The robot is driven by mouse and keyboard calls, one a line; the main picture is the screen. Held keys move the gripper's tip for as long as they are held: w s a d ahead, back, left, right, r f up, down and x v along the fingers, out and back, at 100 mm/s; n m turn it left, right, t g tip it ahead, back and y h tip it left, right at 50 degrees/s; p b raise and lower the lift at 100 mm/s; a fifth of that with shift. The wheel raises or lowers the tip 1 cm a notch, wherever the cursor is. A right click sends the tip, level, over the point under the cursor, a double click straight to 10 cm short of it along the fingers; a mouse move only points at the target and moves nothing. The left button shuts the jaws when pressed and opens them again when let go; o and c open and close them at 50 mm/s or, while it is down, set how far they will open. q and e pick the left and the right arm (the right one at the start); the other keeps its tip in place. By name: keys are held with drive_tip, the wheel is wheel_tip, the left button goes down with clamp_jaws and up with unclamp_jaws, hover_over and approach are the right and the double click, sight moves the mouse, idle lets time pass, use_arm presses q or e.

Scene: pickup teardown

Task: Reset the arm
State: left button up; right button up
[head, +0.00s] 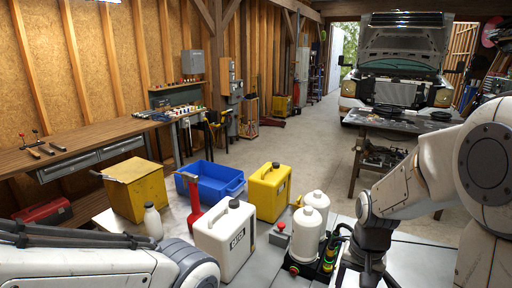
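My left arm (90,262) comes in low from the left as a white link with black cables, and its gripper is not in view. My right arm (405,190) reaches in from the right and bends down to a dark wrist. The dark end of the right arm, with my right gripper (367,272), is cut by the bottom edge, so its fingers cannot be made out. I see nothing held. The wrist is just right of two white bottles (307,232) on a black base with coloured lights.
A white jug (225,240), yellow jug (268,192), blue bin (212,180), yellow box (137,190), small white bottle (153,222), red-handled tool (194,205) and red button box (280,235) crowd the near table. Behind are a workbench (85,150), metal table (405,124) and pickup (405,65). The floor between is clear.

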drive_tip(key=s+a+r+n, duration=0.4)
drive_tip(key=s+a+n, duration=0.9)
drive_tip(key=s+a, duration=0.3)
drive_tip(key=shift+a+r+y, duration=0.15)
drive_tip(key=shift+a+y, duration=0.25)
drive_tip(key=shift+a, duration=0.7)
